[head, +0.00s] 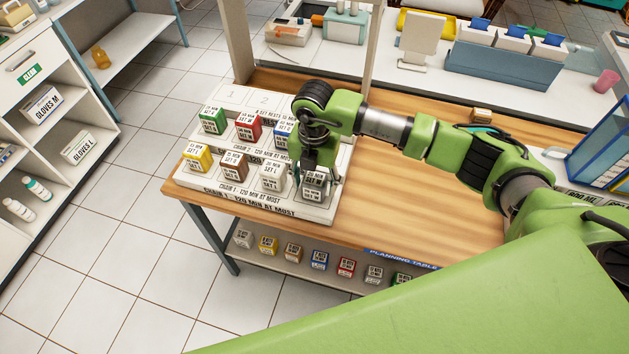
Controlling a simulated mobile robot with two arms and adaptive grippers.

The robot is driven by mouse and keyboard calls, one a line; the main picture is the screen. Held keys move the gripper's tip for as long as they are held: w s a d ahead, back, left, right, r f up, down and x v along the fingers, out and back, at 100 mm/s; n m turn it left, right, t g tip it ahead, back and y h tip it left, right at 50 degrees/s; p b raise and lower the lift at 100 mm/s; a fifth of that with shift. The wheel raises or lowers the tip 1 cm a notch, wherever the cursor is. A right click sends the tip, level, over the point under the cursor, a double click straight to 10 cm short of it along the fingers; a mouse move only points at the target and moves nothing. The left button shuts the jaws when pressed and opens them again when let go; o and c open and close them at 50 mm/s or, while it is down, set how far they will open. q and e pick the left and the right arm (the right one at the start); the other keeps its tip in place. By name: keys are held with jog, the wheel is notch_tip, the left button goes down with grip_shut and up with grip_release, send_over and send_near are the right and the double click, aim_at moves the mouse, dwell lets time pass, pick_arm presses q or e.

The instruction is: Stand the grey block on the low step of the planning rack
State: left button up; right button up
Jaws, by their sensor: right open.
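The planning rack (222,193) is a white stepped stand on the left part of the wooden table. The grey block (314,187) stands at the right end of the rack's low step, upright as far as I can see. My right gripper (316,181) points down over it, open, with its fingers at either side of the block. The gripper hides part of the block, and I cannot tell whether the fingers touch it. A yellow block (197,158), a brown block (233,167) and a white block (271,177) stand along the same step. My left gripper is out of view.
Green (212,121), red (247,127) and blue (283,134) blocks stand on the step behind. Several blocks lie on a shelf below the tabletop (390,215). A wooden post (236,40) rises behind the rack. The tabletop right of the rack is largely clear.

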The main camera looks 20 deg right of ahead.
aim_at(314, 178)
jog(key=shift+r, duration=0.55)
notch_tip(314, 178, up, 11)
jog(key=b, duration=0.2)
jog(key=shift+r, duration=0.15)
